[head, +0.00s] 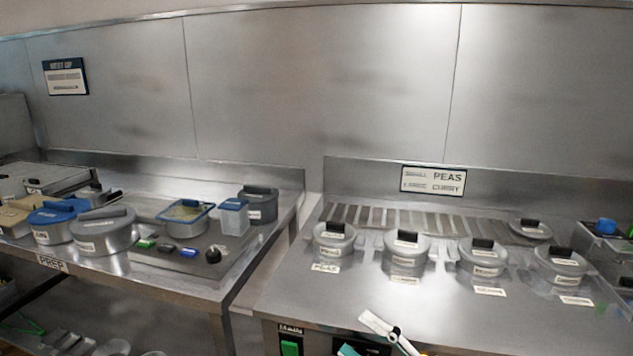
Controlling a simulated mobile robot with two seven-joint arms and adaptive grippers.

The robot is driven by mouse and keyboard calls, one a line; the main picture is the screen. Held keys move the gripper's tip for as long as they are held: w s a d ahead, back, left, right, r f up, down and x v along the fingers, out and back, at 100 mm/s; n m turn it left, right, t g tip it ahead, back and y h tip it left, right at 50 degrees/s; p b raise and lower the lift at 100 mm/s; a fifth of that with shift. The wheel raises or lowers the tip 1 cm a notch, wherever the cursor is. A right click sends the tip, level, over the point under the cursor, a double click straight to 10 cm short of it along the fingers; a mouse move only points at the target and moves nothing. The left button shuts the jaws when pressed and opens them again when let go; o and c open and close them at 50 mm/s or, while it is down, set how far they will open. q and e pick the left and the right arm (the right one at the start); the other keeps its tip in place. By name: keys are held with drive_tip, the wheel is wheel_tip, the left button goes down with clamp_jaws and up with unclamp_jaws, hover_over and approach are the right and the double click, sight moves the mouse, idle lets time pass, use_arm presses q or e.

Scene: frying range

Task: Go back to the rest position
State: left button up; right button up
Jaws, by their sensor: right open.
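My right gripper (388,333) shows at the bottom edge, right of centre, in front of the right counter's front edge. Only its white and black parts show, and the rest is cut off by the frame. It is open, and I see nothing held in it. It is apart from the lidded pots on the counter. My left gripper is not in view.
The right counter (330,292) bears a row of lidded pots (407,246) with labels before them. Its front middle is clear. The prep counter (160,278) at left holds a grey pot (103,236), blue-lidded tubs and small blocks. A gap separates the counters.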

drive_tip(key=s+d+f+m+t+h, duration=0.2)
drive_tip(key=d+f+m+h, duration=0.2)
drive_tip(key=f+m+h, duration=0.35)
drive_tip(key=s+d+f+m+t+h, duration=0.1)
drive_tip(key=d+f+m+h, duration=0.3)
drive_tip(key=f+m, duration=0.6)
drive_tip(key=s+d+f+m+g+h, duration=0.1)
drive_tip(key=s+d+f+m+g, duration=0.1)
drive_tip(key=s+f, duration=0.5)
drive_tip(key=s+d+f+m+g+h, duration=0.2)
drive_tip(key=s+f+m, duration=0.1)
drive_tip(key=s+f, duration=0.4)
drive_tip(key=shift+f+g+p, duration=0.35)
drive_tip(key=shift+f+g, duration=0.05)
drive_tip(key=shift+f, duration=0.5)
